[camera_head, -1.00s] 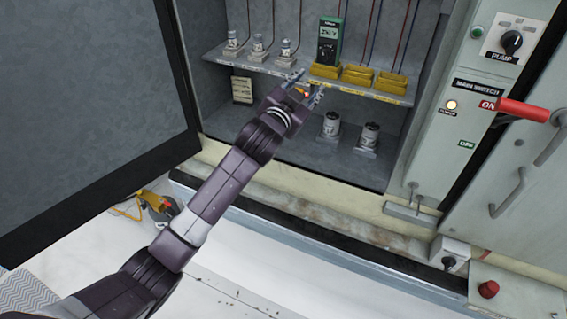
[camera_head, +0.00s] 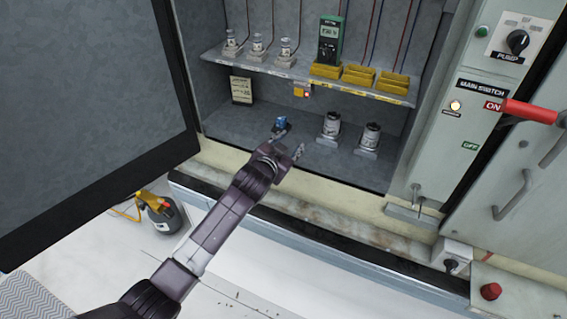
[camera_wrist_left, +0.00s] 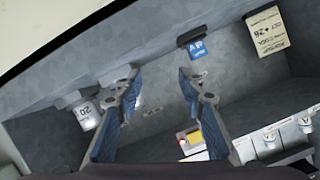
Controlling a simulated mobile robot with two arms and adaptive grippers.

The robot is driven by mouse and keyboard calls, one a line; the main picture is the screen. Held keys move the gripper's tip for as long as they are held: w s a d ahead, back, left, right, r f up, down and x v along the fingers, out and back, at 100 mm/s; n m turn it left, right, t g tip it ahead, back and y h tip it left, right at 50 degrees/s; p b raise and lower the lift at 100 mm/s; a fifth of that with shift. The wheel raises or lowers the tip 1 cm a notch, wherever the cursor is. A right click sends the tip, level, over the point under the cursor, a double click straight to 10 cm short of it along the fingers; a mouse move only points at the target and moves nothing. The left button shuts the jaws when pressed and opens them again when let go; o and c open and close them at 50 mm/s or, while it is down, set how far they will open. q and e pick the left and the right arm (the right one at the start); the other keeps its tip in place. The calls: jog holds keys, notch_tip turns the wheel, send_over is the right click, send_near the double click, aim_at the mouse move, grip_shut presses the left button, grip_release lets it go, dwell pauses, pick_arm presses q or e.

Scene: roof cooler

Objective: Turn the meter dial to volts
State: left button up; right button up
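The green meter (camera_head: 329,40) stands upright on the cabinet shelf, behind a yellow bin. Its dial is too small for me to read its setting. My left gripper (camera_head: 290,141) is below the shelf, in front of the lower compartment, well below the meter and apart from it. In the left wrist view the left gripper (camera_wrist_left: 157,82) has its two fingers spread apart with nothing between them. The meter does not show clearly in that view. My right gripper is not in view.
A blue-labelled piece (camera_head: 281,122) sits just beyond the left fingers. Two fuses (camera_head: 331,125) (camera_head: 370,137) stand on the compartment floor. Several fuses (camera_head: 257,45) and yellow bins (camera_head: 358,75) line the shelf (camera_head: 290,70). A small yellow box (camera_head: 302,90) with a red light is under it.

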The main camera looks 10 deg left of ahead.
pick_arm(q)
notch_tip(320, 180, down, 7)
jog(key=s+a+g, duration=0.1)
jog(key=shift+s+a+f+n, duration=0.15)
jog(key=shift+a+f+n, duration=0.05)
jog(key=shift+a+n, duration=0.15)
dwell(0.3)
jog(key=s+a+f+n+g+y, duration=0.1)
jog(key=s+a+f+g, duration=0.15)
jog(key=s+f, duration=0.7)
jog(key=s+a+f+g+b, duration=0.1)
jog(key=s+a+f, duration=0.35)
jog(key=f, duration=0.75)
jog(key=s+a+f+n+g+y, duration=0.1)
jog(key=s+f+g, duration=0.1)
jog(key=s+f, duration=0.8)
jog(key=s+a+f+g, duration=0.2)
jog(key=s+f, duration=0.4)
jog(key=s, duration=0.7)
jog(key=s+a+f+n+g, duration=0.1)
jog(key=s+f, duration=0.5)
jog(key=s, duration=0.7)
jog(key=s+a+f+n+g+y, duration=0.1)
jog(key=s+a+f+g, duration=0.2)
jog(key=s, duration=1)
notch_tip(320, 180, down, 3)
jog(key=shift+s+a+r+b, duration=0.1)
jog(key=shift+s+a+b, duration=0.05)
jog(key=shift+a+b, duration=0.2)
